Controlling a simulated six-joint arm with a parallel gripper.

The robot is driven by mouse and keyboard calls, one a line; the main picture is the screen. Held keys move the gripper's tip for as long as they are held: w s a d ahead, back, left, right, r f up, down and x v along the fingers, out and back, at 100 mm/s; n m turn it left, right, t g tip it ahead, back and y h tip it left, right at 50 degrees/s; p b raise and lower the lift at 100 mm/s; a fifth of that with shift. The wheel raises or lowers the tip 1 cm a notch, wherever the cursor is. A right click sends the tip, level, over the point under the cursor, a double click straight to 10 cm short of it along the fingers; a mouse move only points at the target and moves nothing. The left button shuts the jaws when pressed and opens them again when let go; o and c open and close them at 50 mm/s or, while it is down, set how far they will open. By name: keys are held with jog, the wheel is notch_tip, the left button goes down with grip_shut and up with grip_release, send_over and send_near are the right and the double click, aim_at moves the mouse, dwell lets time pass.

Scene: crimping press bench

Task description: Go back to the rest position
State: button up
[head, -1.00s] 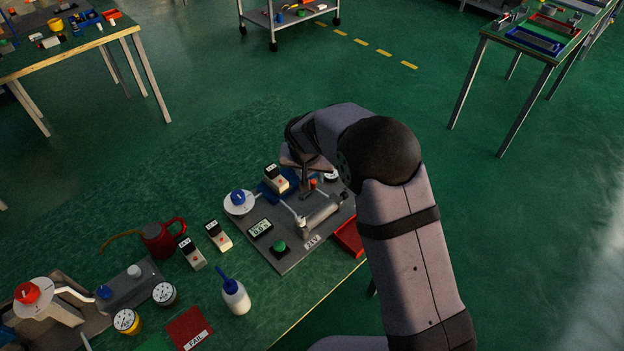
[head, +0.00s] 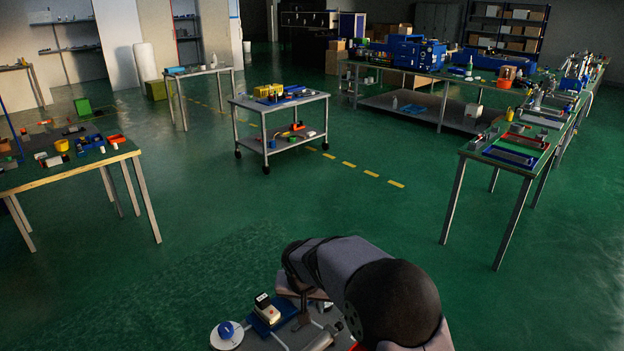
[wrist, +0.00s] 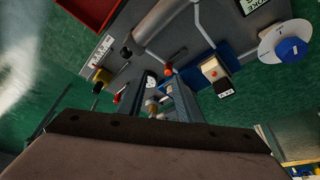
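My gripper (head: 303,318) hangs low at the bottom of the head view, over the grey press plate, just right of the blue block (head: 266,318). In the wrist view its two grey fingers (wrist: 160,92) stand apart, with a gap between them. I see nothing clearly held; small parts and a round dial (wrist: 151,79) show between and beyond the fingers. Contact between fingers and plate cannot be told.
A white disc with a blue knob (head: 226,332) lies left of the block. A grey cylinder (wrist: 160,18) and red tray (wrist: 92,8) are near in the wrist view. Beyond are a cart (head: 280,104), a left table (head: 70,178), a right table (head: 500,168) and open green floor.

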jog(key=s+d+r+g+p, duration=0.1)
jog(key=s+d+r+g, duration=0.15)
jog(key=s+d, duration=0.9)
jog(key=s+d+g, duration=0.1)
jog(key=s+d, duration=0.1)
jog(key=s, duration=0.6)
jog(key=s+d+n, duration=0.1)
jog(key=s+d, duration=0.1)
jog(key=s, duration=0.7)
jog(key=shift+d+r+n+g+y+p, duration=0.25)
jog(key=shift+d+n+g+y+p, duration=0.1)
jog(key=shift+y+p, duration=0.1)
